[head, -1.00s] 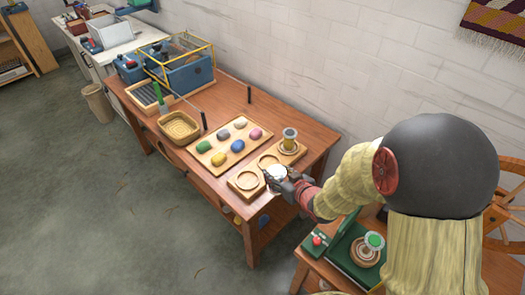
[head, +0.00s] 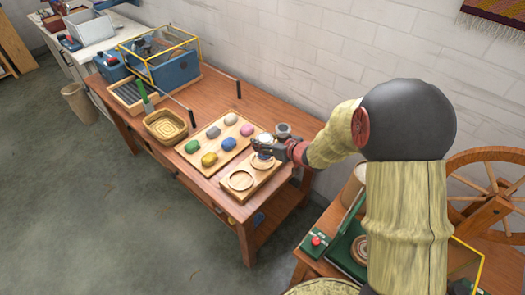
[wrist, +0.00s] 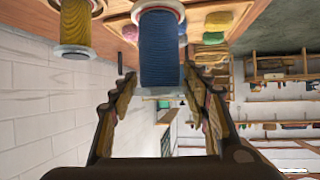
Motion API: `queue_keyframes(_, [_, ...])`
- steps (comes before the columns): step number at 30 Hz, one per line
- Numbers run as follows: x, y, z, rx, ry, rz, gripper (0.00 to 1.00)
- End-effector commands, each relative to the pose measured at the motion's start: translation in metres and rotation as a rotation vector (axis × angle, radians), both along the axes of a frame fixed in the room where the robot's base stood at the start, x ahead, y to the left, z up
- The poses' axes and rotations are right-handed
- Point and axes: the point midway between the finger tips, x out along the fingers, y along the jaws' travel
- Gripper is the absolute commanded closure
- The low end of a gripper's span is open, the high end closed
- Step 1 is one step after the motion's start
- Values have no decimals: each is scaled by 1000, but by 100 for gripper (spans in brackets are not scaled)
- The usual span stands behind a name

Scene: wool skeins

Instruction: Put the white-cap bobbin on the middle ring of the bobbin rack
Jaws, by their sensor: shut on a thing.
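The white-cap bobbin (head: 265,138) with blue thread is in my gripper (head: 262,147). In the wrist view the blue bobbin (wrist: 160,48) hangs between the two fingers (wrist: 158,80), which close near its cap end. The wooden bobbin rack (head: 228,194) lies on the table. Its near-left ring (head: 240,180) is empty. The bobbin is upright at the middle ring, which it and my gripper mostly cover; I cannot tell whether it touches the rack. A grey-cap bobbin (head: 283,130) stands at the far end, showing yellow thread in the wrist view (wrist: 75,22).
A board of coloured skeins (head: 207,161) lies left of the rack. A woven basket (head: 165,125) and a yellow-framed blue box (head: 165,65) stand farther back. The white wall (head: 290,50) is behind the table. A green stand (head: 345,245) is at the lower right.

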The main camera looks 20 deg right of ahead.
Motion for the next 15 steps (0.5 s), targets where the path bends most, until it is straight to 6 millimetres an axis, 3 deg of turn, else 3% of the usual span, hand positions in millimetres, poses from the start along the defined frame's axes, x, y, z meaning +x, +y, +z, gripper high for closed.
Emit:
queue_keyframes(3, [14, 0, -19, 0, -1, 1, 79])
queue_keyframes(11, [26, 0, -30, -1, -3, 1, 79])
queue_keyframes(15, [31, 0, -49, 0, -1, 0, 79])
